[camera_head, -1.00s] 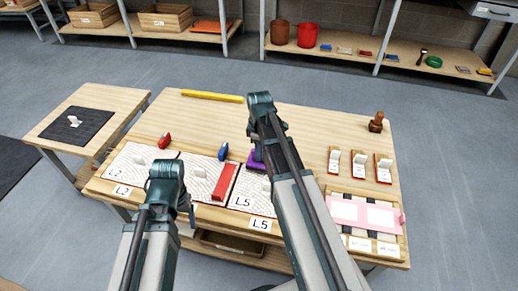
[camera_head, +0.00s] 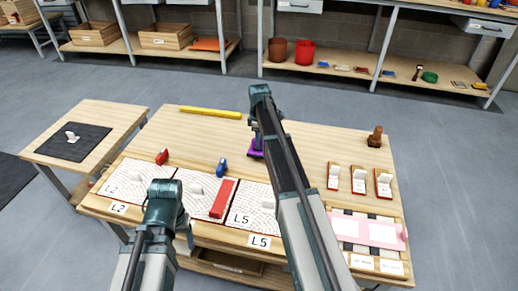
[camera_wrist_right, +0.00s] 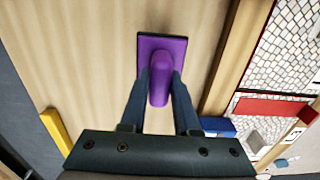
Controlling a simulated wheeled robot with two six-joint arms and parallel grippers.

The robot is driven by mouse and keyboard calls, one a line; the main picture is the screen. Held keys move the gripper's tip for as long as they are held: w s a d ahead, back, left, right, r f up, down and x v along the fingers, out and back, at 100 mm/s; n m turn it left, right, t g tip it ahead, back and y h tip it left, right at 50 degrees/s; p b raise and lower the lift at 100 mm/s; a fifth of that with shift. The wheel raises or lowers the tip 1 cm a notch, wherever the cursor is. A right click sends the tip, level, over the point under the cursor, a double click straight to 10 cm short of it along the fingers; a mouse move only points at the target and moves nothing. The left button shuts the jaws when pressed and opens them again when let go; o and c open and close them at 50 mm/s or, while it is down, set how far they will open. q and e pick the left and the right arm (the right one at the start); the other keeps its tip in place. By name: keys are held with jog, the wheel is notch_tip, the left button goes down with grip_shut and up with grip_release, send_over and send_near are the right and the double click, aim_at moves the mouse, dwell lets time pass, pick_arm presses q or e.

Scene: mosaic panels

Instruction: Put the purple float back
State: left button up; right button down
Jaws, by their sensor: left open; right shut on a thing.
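The purple float (camera_head: 256,148) is in my right gripper (camera_head: 257,136), beyond the back edge of the L5 panel (camera_head: 254,205). In the right wrist view the float (camera_wrist_right: 160,48) shows a flat purple plate with a dark rim, and the fingers (camera_wrist_right: 159,100) are shut on its raised handle. I cannot tell whether the plate touches the wood. My left gripper (camera_head: 188,238) is open near the front of the table, before the panels; its fingertips are mostly hidden by its arm.
A yellow bar (camera_head: 210,112) lies at the back.

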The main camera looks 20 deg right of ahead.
jog(key=shift+w+f+b, duration=0.1)
jog(key=shift+f+b, duration=1.65)
jog(key=shift+b, duration=0.05)
jog(key=shift+f, duration=0.15)
jog(key=c, duration=0.6)
grip_release()
jog(key=shift+c, duration=0.2)
